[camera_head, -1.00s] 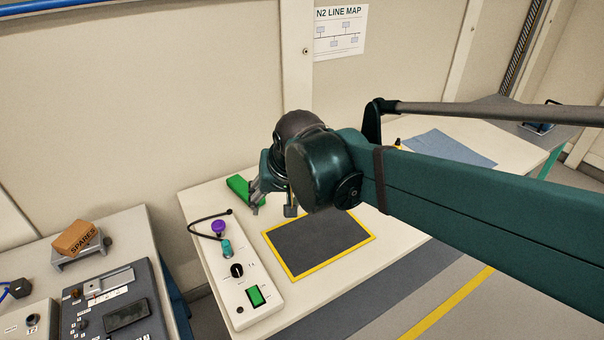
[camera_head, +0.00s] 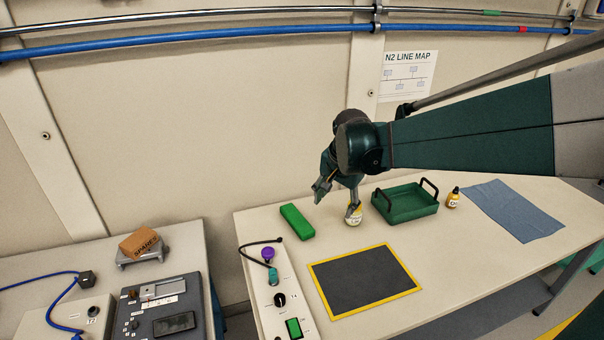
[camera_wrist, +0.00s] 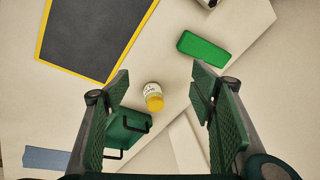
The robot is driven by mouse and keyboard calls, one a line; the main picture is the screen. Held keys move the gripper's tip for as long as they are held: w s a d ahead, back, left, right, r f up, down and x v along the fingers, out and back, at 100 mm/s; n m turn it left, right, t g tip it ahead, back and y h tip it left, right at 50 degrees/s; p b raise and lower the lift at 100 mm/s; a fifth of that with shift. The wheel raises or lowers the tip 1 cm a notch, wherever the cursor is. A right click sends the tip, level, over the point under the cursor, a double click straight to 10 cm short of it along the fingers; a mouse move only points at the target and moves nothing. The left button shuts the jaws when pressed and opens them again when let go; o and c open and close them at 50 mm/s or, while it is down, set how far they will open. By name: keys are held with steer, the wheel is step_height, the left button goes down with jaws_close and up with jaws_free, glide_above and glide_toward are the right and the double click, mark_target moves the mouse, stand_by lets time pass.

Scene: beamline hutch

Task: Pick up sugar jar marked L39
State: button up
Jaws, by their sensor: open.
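A small jar (camera_head: 354,218) with a white label and yellow parts stands on the pale bench, left of the green tray. In the wrist view the jar (camera_wrist: 153,96) shows its yellow lid and lies between the two fingers, beyond their tips. Its label is too small to read. My gripper (camera_head: 337,196) is open and empty, just above and around the jar's top in the head view, with one finger partly in front of it. In the wrist view my gripper's fingers (camera_wrist: 160,74) are wide apart, with room on both sides of the jar.
A green block (camera_head: 297,222) lies left of the jar. The green tray (camera_head: 405,204) with black handles stands close on its right. A yellow-edged dark mat (camera_head: 364,281) lies in front.

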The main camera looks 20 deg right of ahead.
steer(key=w+d+f+m+g+p, duration=0.1)
steer(key=w+d+f+m+p, duration=0.25)
steer(key=w+d, duration=0.4)
steer(key=m+g+p, duration=0.2)
steer(key=m+p, duration=0.1)
steer(key=m, duration=0.3)
glide_above(353, 215)
steer(key=w+d, duration=0.2)
steer(key=shift+n+y, duration=0.25)
steer(key=shift+y, duration=0.05)
steer(key=f, duration=0.9)
steer(key=shift+w+a+f, duration=0.15)
steer(key=shift+w+f, duration=0.05)
steer(key=shift+f, duration=0.2)
steer(key=shift+w+d+f, duration=0.1)
steer(key=shift+d+f, duration=0.15)
steer(key=shift+f, duration=0.15)
steer(key=shift+f, duration=1.25)
steer(key=shift+f, duration=0.1)
steer(key=shift+a+f+b, duration=0.15)
steer(key=shift+f+b, duration=0.45)
steer(key=shift+f, duration=1.95)
steer(key=c, duration=1.1)
